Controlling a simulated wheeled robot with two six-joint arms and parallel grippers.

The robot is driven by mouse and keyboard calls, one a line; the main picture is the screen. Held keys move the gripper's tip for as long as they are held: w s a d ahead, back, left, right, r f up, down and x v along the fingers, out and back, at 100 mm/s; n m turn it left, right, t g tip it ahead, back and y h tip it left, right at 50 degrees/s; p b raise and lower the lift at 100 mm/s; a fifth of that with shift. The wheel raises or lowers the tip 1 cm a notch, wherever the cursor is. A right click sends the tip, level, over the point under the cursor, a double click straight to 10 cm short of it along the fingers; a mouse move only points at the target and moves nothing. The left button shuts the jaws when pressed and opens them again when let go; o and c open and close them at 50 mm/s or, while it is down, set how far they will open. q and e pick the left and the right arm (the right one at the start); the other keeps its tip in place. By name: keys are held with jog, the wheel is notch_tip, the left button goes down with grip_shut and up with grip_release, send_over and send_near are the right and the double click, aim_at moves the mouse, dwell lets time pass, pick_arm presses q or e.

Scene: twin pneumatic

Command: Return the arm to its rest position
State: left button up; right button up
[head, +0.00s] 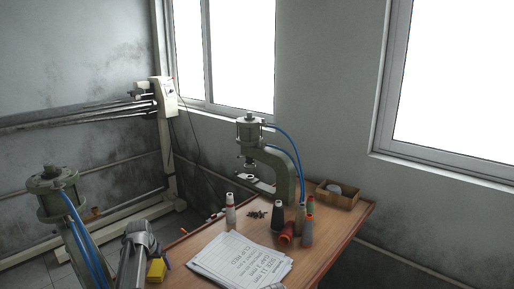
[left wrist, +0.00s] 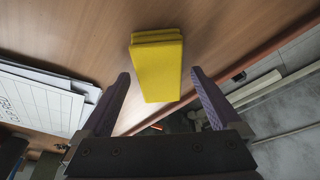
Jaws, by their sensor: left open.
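My left gripper (head: 140,246) is at the near left edge of the wooden table in the head view, its fingers hard to make out there. In the left wrist view my left gripper (left wrist: 160,82) shows two dark fingers spread wide with nothing clamped between them. A yellow block-like stack (left wrist: 157,68) is on the table beyond and between the fingertips, apart from both. The yellow stack (head: 156,270) also shows beside my gripper in the head view. My right gripper is in neither view.
The wooden table (head: 325,254) bears paper sheets (head: 240,262), several thread spools (head: 278,217), a small brown box (head: 338,194) and a green pneumatic press (head: 285,178) with a blue hose. Another press (head: 54,190) stands at the left. Floor shows past the table's left edge.

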pick_arm(q)
jog(key=p+v, duration=1.1)
jog(key=v, duration=0.1)
jog(key=b+x, duration=1.2)
jog(key=x, duration=0.1)
jog(key=p+v, duration=0.9)
jog(key=v, duration=0.1)
jog(key=shift+w+d+r+p, duration=0.15)
jog(key=shift+w+r+p, duration=0.1)
jog(key=shift+r+p, duration=0.15)
